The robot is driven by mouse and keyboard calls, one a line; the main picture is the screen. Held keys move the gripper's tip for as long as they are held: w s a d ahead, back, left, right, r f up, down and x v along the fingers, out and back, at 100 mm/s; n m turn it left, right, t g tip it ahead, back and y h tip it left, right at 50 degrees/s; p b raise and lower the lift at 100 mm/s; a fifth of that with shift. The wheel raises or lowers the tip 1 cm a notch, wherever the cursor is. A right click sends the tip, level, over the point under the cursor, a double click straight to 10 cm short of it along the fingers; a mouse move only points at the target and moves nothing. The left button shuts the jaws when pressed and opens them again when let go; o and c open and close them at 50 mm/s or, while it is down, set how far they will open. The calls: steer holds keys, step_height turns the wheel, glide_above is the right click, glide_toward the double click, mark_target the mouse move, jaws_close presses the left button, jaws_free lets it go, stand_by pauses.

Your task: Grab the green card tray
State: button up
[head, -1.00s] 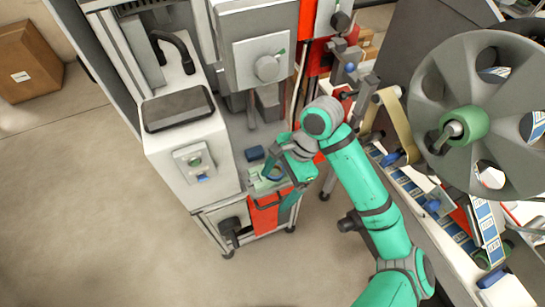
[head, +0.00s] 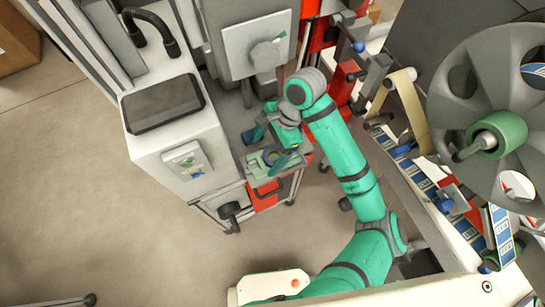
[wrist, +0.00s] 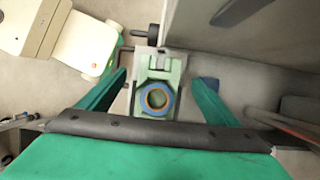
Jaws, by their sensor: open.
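The pale green card tray (wrist: 151,73) lies in the middle of the wrist view, with a blue and orange ring (wrist: 157,99) on it. In the head view the tray (head: 257,169) sits on a small ledge of the white machine, partly hidden by my gripper. My gripper (wrist: 160,82) is open, with one green finger on each side of the tray in the wrist view. I see gaps between the fingers and the tray, and it is not held. In the head view my gripper (head: 274,146) is just above the ledge.
The white machine (head: 175,125) stands left of the ledge. A grey box with a knob (head: 265,55) is behind. A large grey reel (head: 460,85) and label strip are at the right.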

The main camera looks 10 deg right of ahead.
mark_target(259, 163)
steer(key=shift+a+f, duration=0.15)
steer(key=shift+f, duration=0.15)
steer(key=x, duration=0.3)
steer(key=shift+s+d+f, duration=0.1)
steer(key=shift+d+f, duration=0.1)
steer(key=shift+s+a+f, duration=0.1)
steer(key=shift+a+f, duration=0.35)
steer(key=shift+f, duration=0.1)
steer(key=shift+d, duration=0.1)
steer(key=c, duration=1.3)
